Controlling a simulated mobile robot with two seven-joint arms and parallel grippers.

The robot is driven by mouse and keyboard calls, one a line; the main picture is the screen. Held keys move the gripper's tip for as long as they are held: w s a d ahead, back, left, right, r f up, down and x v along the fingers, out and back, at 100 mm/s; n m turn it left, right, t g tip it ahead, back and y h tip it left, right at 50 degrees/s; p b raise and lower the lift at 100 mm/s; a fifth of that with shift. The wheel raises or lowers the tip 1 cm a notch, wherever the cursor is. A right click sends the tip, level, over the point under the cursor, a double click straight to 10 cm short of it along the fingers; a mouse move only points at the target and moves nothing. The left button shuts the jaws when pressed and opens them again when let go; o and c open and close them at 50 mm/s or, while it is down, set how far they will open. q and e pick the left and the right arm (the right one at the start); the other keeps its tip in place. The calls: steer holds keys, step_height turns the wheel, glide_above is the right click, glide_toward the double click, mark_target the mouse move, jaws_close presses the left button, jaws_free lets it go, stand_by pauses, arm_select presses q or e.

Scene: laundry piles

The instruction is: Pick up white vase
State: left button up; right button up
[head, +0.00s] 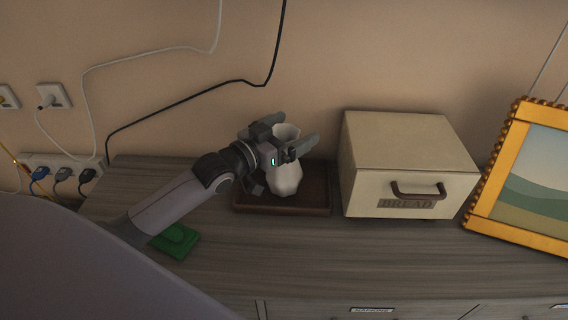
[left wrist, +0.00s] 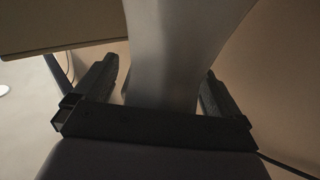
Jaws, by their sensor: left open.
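The white vase (head: 285,180) stands upright on a dark brown tray (head: 313,209) on the wooden dresser. My left gripper (head: 300,143) is at the vase's neck, with one finger on each side. It is open. In the left wrist view the vase (left wrist: 185,50) fills the middle between the two open fingers (left wrist: 160,90), with a gap visible on either side. The gripper hides part of the vase's neck in the head view. My right gripper is not in view.
A cream bread box (head: 410,165) stands just right of the tray. A gold picture frame (head: 490,190) leans farther right. A green object (head: 174,241) lies near my left arm. Cables and a power strip (head: 60,170) are at the left wall. The dresser front is clear.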

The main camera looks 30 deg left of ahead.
arm_select(q)
steer(key=c, duration=1.8)
steer(key=shift+o, duration=0.2)
steer(key=shift+r, duration=0.1)
